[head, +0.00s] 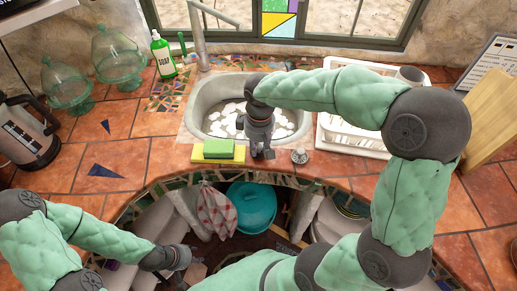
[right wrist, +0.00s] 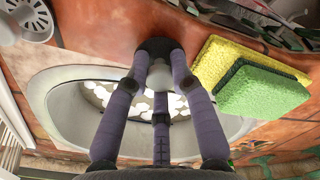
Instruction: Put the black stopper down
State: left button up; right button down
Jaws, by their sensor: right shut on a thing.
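The black stopper (right wrist: 160,46) is a dark round disc with a grey knob, seen between my fingertips in the right wrist view. My right gripper (right wrist: 158,72) is shut on it. In the head view my right gripper (head: 262,154) points down at the strip of counter (head: 277,170) in front of the sink. The stopper is not clearly visible there, and I cannot tell whether it touches the counter. My left gripper (head: 188,270) is low at the left, below the counter edge; its fingers are too unclear to judge.
Green and yellow sponges (right wrist: 262,92) lie close beside the gripper. A metal strainer (head: 299,156) lies on its other side. Behind are the sink (head: 196,112) with white pieces inside and a white dish rack (head: 340,140). The open shelf below holds a teal pot (head: 250,208).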

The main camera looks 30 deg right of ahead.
aim_at(260, 146)
jog(key=shift+f, duration=0.15)
jog(key=shift+f, duration=0.15)
jog(key=c, duration=1.1)
grip_release()
jog(key=shift+o, duration=0.2)
notch_tip(260, 146, up, 12)
jog(key=p, duration=0.4)
jog(key=shift+s+r+p, duration=0.15)
jog(key=shift+r+p, duration=0.05)
jog(key=shift+p, duration=0.2)
jog(key=shift+d, duration=0.1)
